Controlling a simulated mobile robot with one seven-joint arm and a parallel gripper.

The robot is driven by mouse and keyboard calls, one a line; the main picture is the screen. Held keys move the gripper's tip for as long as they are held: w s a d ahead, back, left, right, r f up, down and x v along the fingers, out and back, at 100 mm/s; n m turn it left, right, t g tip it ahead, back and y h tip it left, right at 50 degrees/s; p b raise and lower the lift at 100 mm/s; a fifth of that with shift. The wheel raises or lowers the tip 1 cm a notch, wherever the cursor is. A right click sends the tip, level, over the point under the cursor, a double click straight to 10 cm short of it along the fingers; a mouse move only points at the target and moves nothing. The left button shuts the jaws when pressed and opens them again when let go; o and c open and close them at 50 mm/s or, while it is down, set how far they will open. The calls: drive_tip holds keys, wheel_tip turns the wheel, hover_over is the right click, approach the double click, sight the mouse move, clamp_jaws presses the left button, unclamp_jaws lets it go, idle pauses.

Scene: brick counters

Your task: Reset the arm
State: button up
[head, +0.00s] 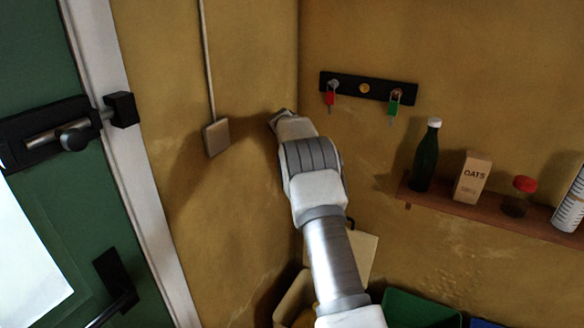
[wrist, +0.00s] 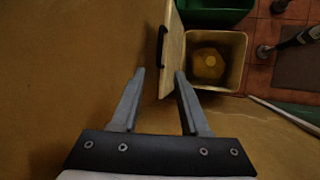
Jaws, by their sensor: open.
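My arm (head: 327,240) reaches up toward the corner of the yellow-brown walls in the head view. Its far end hides the gripper's fingers there. In the wrist view my gripper (wrist: 158,78) is open, with its two grey fingers apart and nothing between them. Below the fingers, in the wrist view, are a cream bin (wrist: 238,65) with a yellowish round thing inside and its raised lid (wrist: 172,50) with a dark handle. The fingers appear apart from the bin and lid.
A key rack (head: 350,86) with red and green tags hangs right of my arm. A shelf (head: 480,212) holds a green bottle (head: 426,158), an oats carton (head: 472,178) and a red-lidded jar (head: 520,196). A green door (head: 50,200) with a bolt stands left. A green bin (head: 420,308) is below.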

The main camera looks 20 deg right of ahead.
drive_tip(key=s+a+r+m+t+y+p, duration=0.1)
drive_tip(key=s+a+r+m+t+p, duration=0.1)
drive_tip(key=s+a+r, duration=0.7)
drive_tip(key=s+a+r+m+t+y+p, duration=0.15)
drive_tip(key=s+a+r, duration=0.3)
drive_tip(key=r, duration=0.85)
drive_tip(key=s+a+m+t+y+p, duration=0.1)
drive_tip(key=s+a, duration=0.5)
drive_tip(key=s, duration=0.6)
drive_tip(key=s+a+m+t+y+p, duration=0.1)
drive_tip(key=s+a, duration=0.5)
drive_tip(key=s, duration=0.7)
drive_tip(key=shift+s+a+r+m+t+y+p, duration=0.25)
drive_tip(key=shift+a+m+t+y+p, duration=0.1)
drive_tip(key=shift+m+t+y, duration=0.3)
drive_tip(key=shift+d, duration=0.1)
